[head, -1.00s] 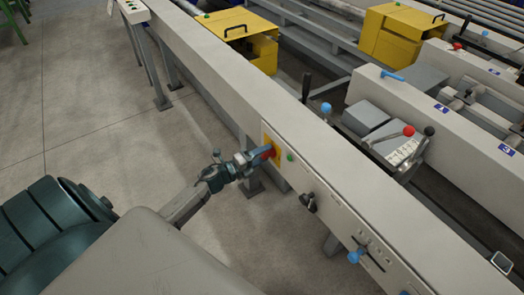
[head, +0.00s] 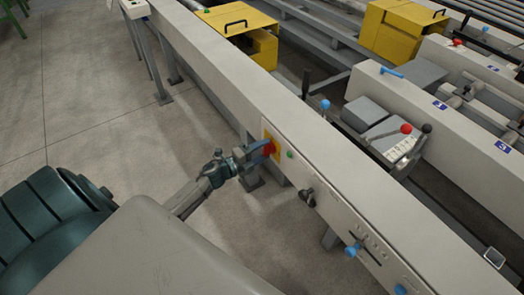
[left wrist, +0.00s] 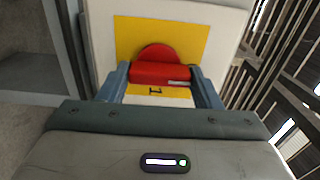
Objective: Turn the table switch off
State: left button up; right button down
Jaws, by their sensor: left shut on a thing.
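The table switch (head: 269,149) is a red rotary knob on a yellow plate (left wrist: 130,38), set in the side of the long pale table beam. My left gripper (head: 261,149) reaches it from the left. In the left wrist view, its two blue-grey fingers lie on either side of the red knob (left wrist: 158,73), and it is shut on the knob's grip bar. The bar lies crosswise between the fingers, with a pale mark near its right end. A black "1" shows on the plate below the knob. Other position marks are hidden. My right gripper is not in view.
A green button (head: 290,154) sits just right of the switch, and a black knob (head: 307,197) and blue handle (head: 352,249) lie further along the beam. A black lever (head: 306,84) rises behind. The floor left of the beam is clear.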

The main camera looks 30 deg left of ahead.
pick_arm(q)
jog(key=o, duration=1)
jog(key=shift+s+a+f, duration=0.1)
jog(key=shift+s+a, duration=0.05)
jog(key=shift+s, duration=0.15)
jog(key=b+v, duration=0.2)
jog(key=v, duration=0.8)
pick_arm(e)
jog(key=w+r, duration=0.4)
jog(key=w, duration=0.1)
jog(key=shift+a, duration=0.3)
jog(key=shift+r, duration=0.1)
